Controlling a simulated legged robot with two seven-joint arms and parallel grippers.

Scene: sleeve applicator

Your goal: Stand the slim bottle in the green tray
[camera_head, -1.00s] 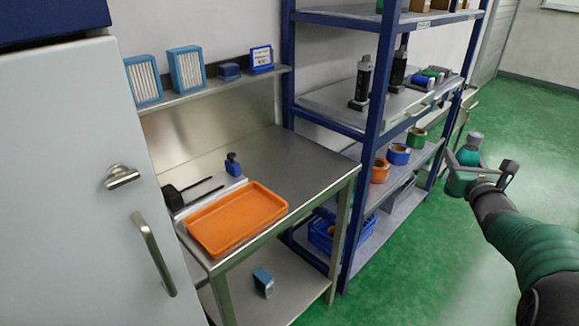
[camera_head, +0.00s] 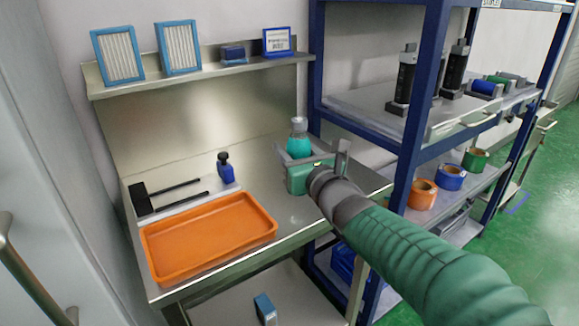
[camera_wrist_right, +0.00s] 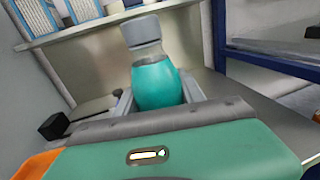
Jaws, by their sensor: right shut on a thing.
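A bottle (camera_head: 299,146) with teal contents and a grey cap is upright in my right gripper (camera_head: 310,157), which is shut on it above the steel bench. It also shows in the right wrist view (camera_wrist_right: 157,86) between the fingers; its lower part is hidden by the gripper body. An orange tray (camera_head: 208,240) lies on the bench, left of and nearer than the gripper, and looks empty. No green tray shows in these frames. A small dark blue bottle (camera_head: 226,172) with a black top stands behind the orange tray. My left gripper is not in view.
The steel bench (camera_head: 265,185) has bare surface around the held bottle. A wall shelf (camera_head: 200,72) holds blue-framed filters and small boxes. A blue-framed rack (camera_head: 410,150) stands close on the right. Black rod-like tools (camera_head: 165,197) lie behind the tray.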

